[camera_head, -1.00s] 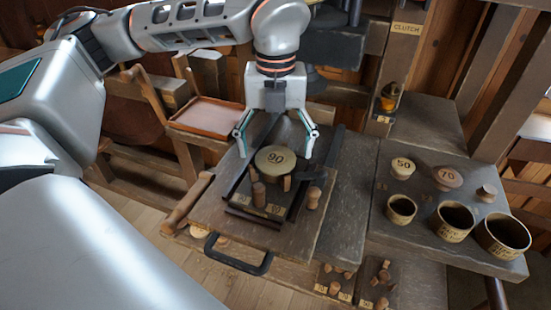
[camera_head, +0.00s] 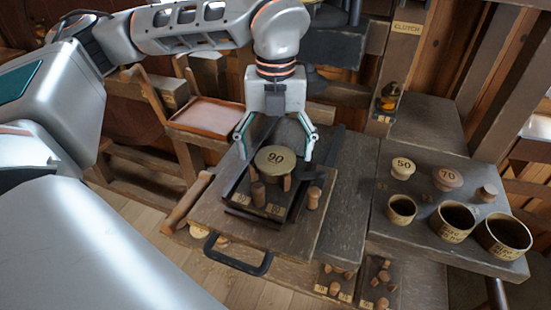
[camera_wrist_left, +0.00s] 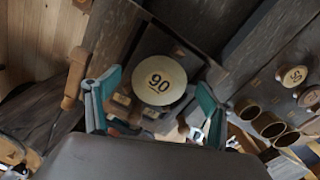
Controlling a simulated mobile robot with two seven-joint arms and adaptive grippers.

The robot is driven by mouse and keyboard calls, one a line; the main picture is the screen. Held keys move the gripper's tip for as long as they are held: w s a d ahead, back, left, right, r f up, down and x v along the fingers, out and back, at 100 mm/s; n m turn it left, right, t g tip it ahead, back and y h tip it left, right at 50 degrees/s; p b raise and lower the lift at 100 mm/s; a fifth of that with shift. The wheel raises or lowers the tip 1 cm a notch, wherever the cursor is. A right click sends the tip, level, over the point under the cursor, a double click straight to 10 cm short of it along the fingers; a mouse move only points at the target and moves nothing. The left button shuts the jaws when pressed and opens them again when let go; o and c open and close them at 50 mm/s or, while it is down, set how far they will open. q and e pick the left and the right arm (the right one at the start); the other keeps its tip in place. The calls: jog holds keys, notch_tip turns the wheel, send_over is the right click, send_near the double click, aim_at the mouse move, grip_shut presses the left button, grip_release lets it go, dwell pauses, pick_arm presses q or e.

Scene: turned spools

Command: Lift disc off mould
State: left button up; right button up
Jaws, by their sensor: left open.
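A round tan disc marked 90 (camera_head: 275,160) sits on supports in a dark mould frame (camera_head: 244,204) on the bench. The disc also shows in the left wrist view (camera_wrist_left: 159,80), between the fingers. My left gripper (camera_head: 274,152) is open above and just behind the disc, with its fingers spread wider than the disc. The fingers look apart from the disc. In the left wrist view my left gripper (camera_wrist_left: 152,102) has teal pads on either side of the disc. My right gripper is not in view.
Wooden pegs (camera_head: 313,197) stand by the disc. To the right, a bench holds discs marked 50 (camera_head: 402,168) and 70 (camera_head: 447,177) and several cups (camera_head: 452,221). A reddish tray (camera_head: 207,117) lies at the back left. A black handle (camera_head: 238,257) juts out in front.

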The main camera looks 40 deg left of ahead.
pick_arm(q)
jog(key=c, duration=0.9)
jog(key=shift+r, duration=0.1)
